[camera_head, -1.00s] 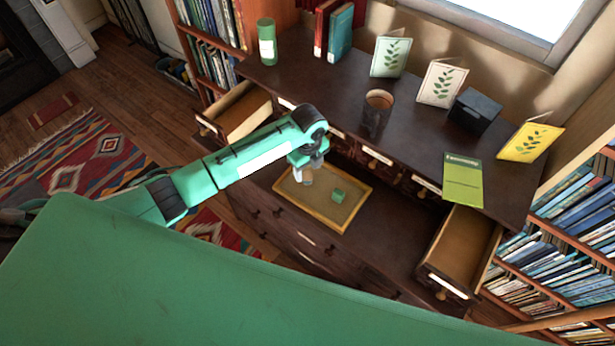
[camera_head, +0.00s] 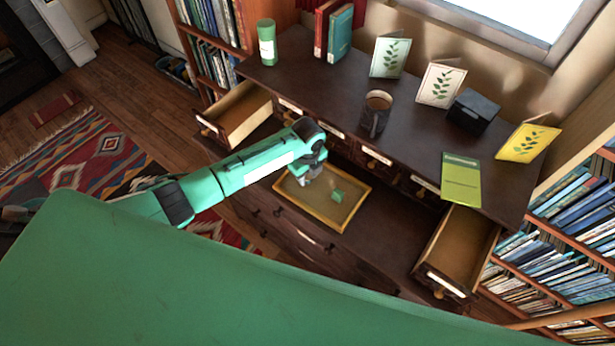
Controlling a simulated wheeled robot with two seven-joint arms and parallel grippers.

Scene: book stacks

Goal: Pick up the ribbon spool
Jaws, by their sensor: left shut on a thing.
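A shallow tray with a yellow rim (camera_head: 338,229) sits on the lower ledge of the dark cabinet. My left gripper (camera_head: 305,181) is over the left part of the tray, its fingers pointing down. It is shut on a small pale thing, which I take for the ribbon spool; the fingers hide almost all of it. A small green block (camera_head: 338,196) lies in the tray just right of the gripper, apart from it. My right gripper is not in view.
A mug (camera_head: 375,113), a green cylinder (camera_head: 267,44), cards and a black box (camera_head: 472,110) stand on the cabinet top. Drawers are pulled out at left (camera_head: 245,116) and right (camera_head: 458,250). A green booklet (camera_head: 461,180) lies at the top's front edge.

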